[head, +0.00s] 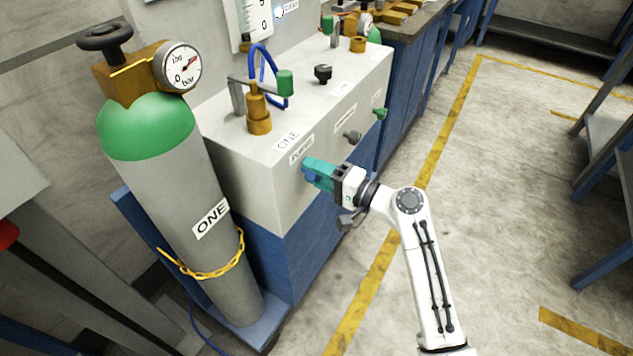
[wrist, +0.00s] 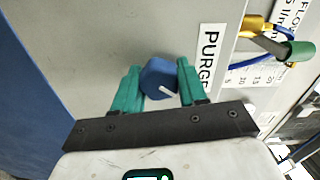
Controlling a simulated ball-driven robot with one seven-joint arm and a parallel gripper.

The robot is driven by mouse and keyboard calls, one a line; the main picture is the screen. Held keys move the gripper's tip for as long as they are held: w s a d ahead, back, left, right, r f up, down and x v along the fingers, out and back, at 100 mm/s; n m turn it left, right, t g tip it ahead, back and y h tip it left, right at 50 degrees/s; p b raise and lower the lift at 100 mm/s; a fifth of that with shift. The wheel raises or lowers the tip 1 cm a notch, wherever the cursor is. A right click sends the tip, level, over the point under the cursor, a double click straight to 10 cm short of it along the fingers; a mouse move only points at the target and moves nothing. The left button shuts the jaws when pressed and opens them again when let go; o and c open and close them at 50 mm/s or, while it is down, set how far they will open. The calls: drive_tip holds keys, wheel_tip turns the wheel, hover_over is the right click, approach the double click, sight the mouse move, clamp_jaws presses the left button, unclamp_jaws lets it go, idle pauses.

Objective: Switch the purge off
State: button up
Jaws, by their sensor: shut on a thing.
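The purge knob (wrist: 158,77) is a blue knob with a white pointer line, on the grey front panel beside a label reading PURGE (wrist: 208,58). My gripper (wrist: 161,82) has teal fingers, one on each side of the knob, and is shut on it. In the head view my gripper (head: 310,170) reaches the front face of the grey cabinet (head: 262,185), below the label. There the fingers mostly hide the knob. In the wrist view the pointer line slants down to the right.
A grey cylinder marked ONE (head: 185,185) with a green shoulder and a gauge (head: 181,67) stands left of the cabinet, held by a yellow chain (head: 215,270). A grey knob (head: 352,136) and a green knob (head: 380,113) sit farther right on the front face.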

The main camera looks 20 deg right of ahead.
drive_tip(key=n+b, duration=0.4)
drive_tip(key=shift+d+f, duration=0.15)
drive_tip(key=shift+f, duration=0.05)
drive_tip(key=n+b, duration=0.3)
drive_tip(key=shift+r, duration=0.35)
drive_tip(key=o, duration=0.9)
drive_tip(key=shift+n, duration=0.3)
drive_tip(key=shift+o, duration=0.8)
drive_tip(key=v, duration=1)
drive_tip(key=shift+s+d, duration=0.2)
drive_tip(key=shift+s, duration=0.1)
